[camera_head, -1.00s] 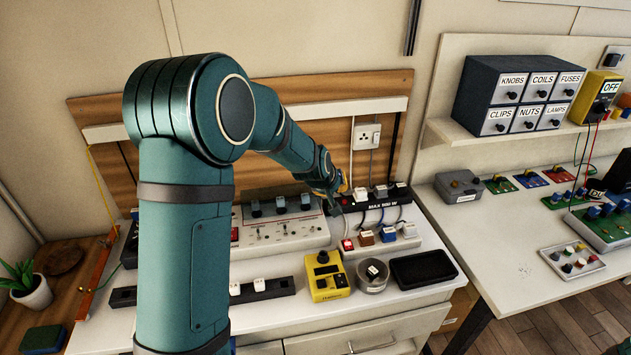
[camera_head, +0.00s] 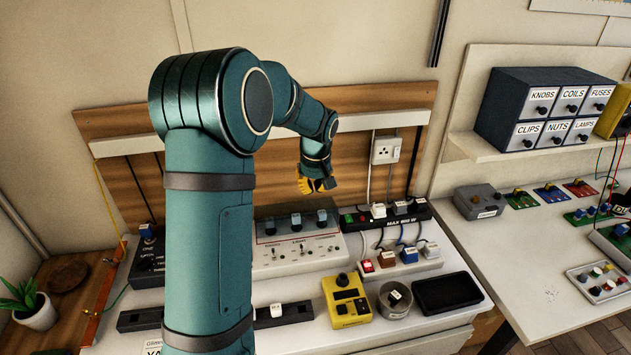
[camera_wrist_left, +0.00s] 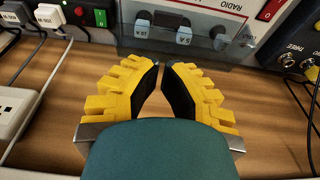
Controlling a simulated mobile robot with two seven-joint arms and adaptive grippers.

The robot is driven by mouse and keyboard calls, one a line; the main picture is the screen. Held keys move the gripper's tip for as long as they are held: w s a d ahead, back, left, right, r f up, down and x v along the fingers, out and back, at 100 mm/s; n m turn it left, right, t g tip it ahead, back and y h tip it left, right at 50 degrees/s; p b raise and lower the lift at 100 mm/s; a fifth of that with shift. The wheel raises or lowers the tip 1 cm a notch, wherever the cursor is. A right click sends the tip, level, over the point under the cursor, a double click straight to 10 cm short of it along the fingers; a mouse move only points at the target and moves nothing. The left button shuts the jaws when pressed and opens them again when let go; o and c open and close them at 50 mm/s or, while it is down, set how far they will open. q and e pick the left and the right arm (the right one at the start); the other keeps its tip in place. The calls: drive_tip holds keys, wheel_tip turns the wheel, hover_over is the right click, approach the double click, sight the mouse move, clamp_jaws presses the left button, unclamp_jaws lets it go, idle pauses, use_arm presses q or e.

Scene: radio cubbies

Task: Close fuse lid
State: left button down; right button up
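The grey radio panel (camera_head: 292,257) stands on the left bench with several dark fuse blocks along its back. A see-through, smoky lid (camera_wrist_left: 205,50) shows at these blocks in the left wrist view. Its exact tilt is hard to tell. My left gripper (camera_head: 318,186), with yellow fingers, hangs above and behind the panel's right back corner, in front of the wooden backboard. In the left wrist view its fingertips (camera_wrist_left: 162,65) nearly meet, with nothing between them. It is apart from the lid. My right gripper is out of view.
A power strip (camera_head: 384,216) with several plugs stands right of the panel. A wall socket (camera_head: 386,150) is on the backboard. A yellow box (camera_head: 346,302), a round tin (camera_head: 395,300) and a black tray (camera_head: 447,293) sit in front. A dark box (camera_head: 147,262) stands left.

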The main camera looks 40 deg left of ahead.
sight(314, 215)
use_arm(q)
drive_tip(key=f+b, duration=0.1)
drive_tip(key=f, duration=0.6)
drive_tip(key=shift+w+a+f+b, duration=0.2)
drive_tip(key=shift+f+b, duration=0.05)
drive_tip(key=shift+b, duration=0.1)
drive_tip(key=shift+s+d+f, duration=0.1)
drive_tip(key=shift+f, duration=0.5)
drive_tip(key=shift+s+d+f, duration=0.3)
drive_tip(key=shift+d+f, duration=0.1)
drive_tip(key=shift+f, duration=0.1)
drive_tip(key=shift+s+d+f, duration=0.25)
drive_tip(key=shift+d+f, duration=0.1)
drive_tip(key=shift+f, duration=0.1)
